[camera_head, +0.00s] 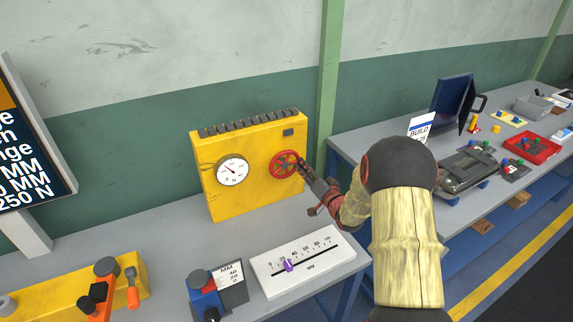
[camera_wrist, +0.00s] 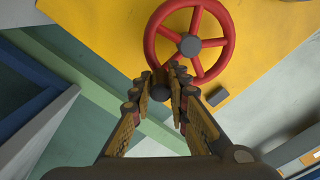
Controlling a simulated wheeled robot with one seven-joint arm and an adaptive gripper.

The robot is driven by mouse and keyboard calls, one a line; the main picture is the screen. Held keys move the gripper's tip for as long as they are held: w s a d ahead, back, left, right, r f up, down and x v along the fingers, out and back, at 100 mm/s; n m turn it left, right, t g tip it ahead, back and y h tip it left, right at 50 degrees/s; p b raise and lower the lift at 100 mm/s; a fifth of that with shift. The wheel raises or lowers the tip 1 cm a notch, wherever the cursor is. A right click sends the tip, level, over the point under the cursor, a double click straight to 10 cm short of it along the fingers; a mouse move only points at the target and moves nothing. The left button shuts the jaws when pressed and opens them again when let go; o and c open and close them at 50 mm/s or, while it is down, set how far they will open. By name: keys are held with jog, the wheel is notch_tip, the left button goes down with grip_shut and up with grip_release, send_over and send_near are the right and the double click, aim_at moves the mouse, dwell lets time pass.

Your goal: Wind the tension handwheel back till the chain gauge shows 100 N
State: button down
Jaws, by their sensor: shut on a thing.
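The red tension handwheel (camera_head: 285,164) is on the right part of the front of the yellow box (camera_head: 254,201). The round white chain gauge (camera_head: 232,170) is left of it, with a red needle pointing to the upper left; its numbers are too small to read. My gripper (camera_head: 303,168) reaches the wheel from the right. In the wrist view the handwheel (camera_wrist: 206,68) shows red spokes and a grey hub. There my gripper (camera_wrist: 174,90) is shut on the wheel's dark handle knob (camera_wrist: 160,92) at the lower left of the rim. The fingers partly hide the knob.
A white slider scale (camera_head: 305,262) with a purple pointer lies in front of the yellow box. A blue device (camera_head: 204,293) with an MM card stands left of it. A second bench at the right holds a red tray (camera_head: 532,147) and a dark case (camera_head: 467,168).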

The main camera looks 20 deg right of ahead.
aim_at(291, 155)
jog(key=shift+a+r+p, duration=0.2)
jog(key=shift+r+p, duration=0.3)
jog(key=shift+r, duration=0.25)
jog(key=shift+a+r+p, duration=0.2)
jog(key=shift+r+p, duration=0.25)
jog(key=shift+r, duration=0.3)
jog(key=shift+f, duration=0.1)
jog(key=shift+a, duration=0.15)
jog(key=shift+s+a+r+p, duration=0.1)
jog(key=shift+a+r+p, duration=0.35)
jog(key=shift+a+r, duration=0.55)
jog(key=shift+a, duration=0.2)
